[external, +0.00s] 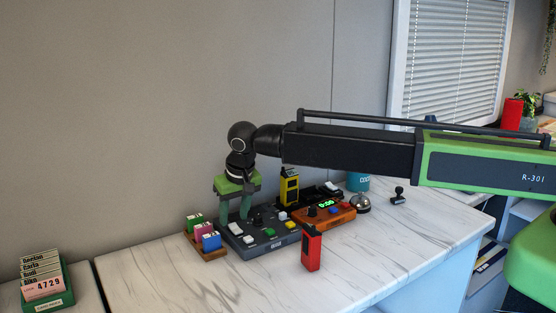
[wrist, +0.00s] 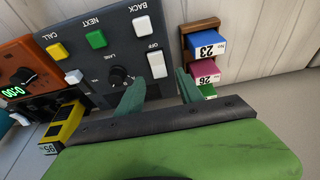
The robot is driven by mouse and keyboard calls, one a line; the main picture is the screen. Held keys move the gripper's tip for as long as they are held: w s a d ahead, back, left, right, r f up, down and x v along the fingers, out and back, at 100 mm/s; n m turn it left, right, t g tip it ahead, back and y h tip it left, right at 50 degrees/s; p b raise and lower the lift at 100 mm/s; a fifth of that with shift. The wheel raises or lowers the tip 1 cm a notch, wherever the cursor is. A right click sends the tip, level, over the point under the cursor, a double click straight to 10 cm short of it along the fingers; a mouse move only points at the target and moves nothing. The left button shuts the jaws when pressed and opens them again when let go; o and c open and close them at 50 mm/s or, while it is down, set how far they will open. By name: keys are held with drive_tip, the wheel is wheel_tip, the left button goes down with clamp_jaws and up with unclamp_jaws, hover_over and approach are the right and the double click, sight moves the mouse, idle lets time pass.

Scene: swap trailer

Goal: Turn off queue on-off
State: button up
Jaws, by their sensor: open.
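The dark grey queue panel (external: 271,246) lies on the marble counter; in the wrist view (wrist: 112,78) its labels are upside down. A white rocker switch (wrist: 157,65) beside the printed word OFF is the on-off switch. It also shows in the external view (external: 235,227), close below my gripper. My gripper (wrist: 160,77) is open and empty, its green fingers pointing down at the panel's left end in the external view (external: 235,213). In the wrist view the fingertips lie on either side of the switch's lower end. I cannot tell whether they touch the panel.
A wooden rack of numbered blocks (external: 206,239) stands close left of the panel. A bell (external: 360,204) stands farther right.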

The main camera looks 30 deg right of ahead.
drive_tip(key=p+v, duration=1.3)
drive_tip(key=v, duration=0.2)
drive_tip(key=shift+r+p, duration=0.25)
drive_tip(key=shift+p, duration=0.05)
drive_tip(key=shift+d, duration=0.1)
